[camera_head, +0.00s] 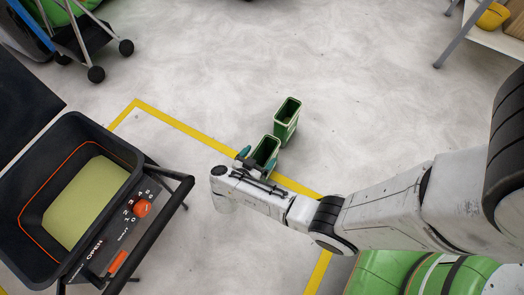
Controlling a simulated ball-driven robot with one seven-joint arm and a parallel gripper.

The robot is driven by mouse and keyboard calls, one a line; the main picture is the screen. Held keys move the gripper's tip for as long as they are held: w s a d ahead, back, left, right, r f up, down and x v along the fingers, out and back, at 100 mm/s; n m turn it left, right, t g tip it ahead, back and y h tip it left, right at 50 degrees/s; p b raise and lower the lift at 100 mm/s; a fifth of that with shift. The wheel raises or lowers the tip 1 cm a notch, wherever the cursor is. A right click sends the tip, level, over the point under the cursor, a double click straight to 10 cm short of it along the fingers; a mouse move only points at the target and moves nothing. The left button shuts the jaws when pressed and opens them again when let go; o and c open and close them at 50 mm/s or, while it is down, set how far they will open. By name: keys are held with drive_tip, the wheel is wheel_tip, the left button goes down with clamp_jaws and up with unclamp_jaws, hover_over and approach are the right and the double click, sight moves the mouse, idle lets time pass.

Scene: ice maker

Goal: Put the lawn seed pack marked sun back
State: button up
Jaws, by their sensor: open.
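Two green, open-topped packs show near the middle. The farther pack (287,114) stands upright on the floor beyond the yellow line. The nearer pack (265,149) is close to it, at my gripper; whether it rests on the floor is unclear. My gripper (258,160) is open, with its teal-tipped fingers at the near pack's sides and the wrist hiding its lower part. I cannot read a sun mark on either pack.
A black spreader (92,142) with yellow-green material in its hopper and a red dial (142,208) stands at left. A wheeled cart (82,38) is at top left, a shelf (488,36) at top right. The floor behind the packs is clear. Yellow tape (180,124) marks the floor.

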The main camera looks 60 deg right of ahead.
drive_tip(key=p+v, duration=0.2)
drive_tip(key=v, duration=0.7)
drive_tip(key=shift+s, duration=0.15)
